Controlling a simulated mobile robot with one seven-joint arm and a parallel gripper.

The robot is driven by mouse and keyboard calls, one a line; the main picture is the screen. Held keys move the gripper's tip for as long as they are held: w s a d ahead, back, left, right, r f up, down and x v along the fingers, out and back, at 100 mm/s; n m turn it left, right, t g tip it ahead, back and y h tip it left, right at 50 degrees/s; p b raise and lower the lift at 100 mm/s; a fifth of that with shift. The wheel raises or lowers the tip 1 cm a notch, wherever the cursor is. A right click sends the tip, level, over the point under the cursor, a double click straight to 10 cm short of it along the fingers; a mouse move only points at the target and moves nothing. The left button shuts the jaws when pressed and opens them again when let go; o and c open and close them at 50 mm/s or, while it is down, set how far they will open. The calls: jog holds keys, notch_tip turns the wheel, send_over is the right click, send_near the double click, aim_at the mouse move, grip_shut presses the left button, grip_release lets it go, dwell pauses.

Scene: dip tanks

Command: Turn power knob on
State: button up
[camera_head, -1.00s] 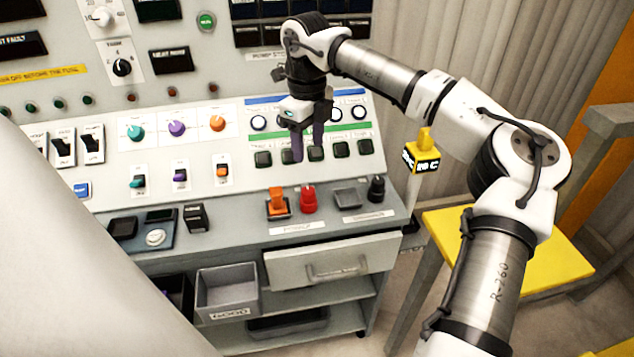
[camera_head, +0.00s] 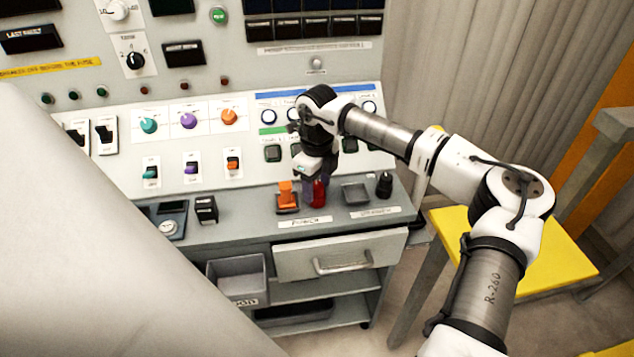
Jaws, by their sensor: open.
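A red knob (camera_head: 319,195) stands upright on the grey front ledge of the control console, right of an orange switch (camera_head: 286,197). The label (camera_head: 305,222) below them is too blurred to read, so I cannot tell for sure which control is the power knob. My gripper (camera_head: 315,199) points down over the red knob, with its dark fingers open and around or right beside it. The fingers and wrist hide part of the knob; whether they touch it cannot be told.
A grey square control (camera_head: 355,194) and a black knob (camera_head: 384,184) stand to the right on the ledge. Teal, purple and orange dials line the sloped panel (camera_head: 130,165) behind. A drawer (camera_head: 340,255) is below, and a yellow-topped table (camera_head: 510,265) is at right.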

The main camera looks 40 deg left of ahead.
jog(key=c, duration=1)
jog(key=shift+n+b, duration=0.3)
jog(key=n+b, duration=0.1)
jog(key=n, duration=0.2)
jog(key=n+b, duration=0.2)
jog(key=n, duration=1.2)
jog(key=shift+b, duration=0.3)
jog(key=shift+n, duration=0.3)
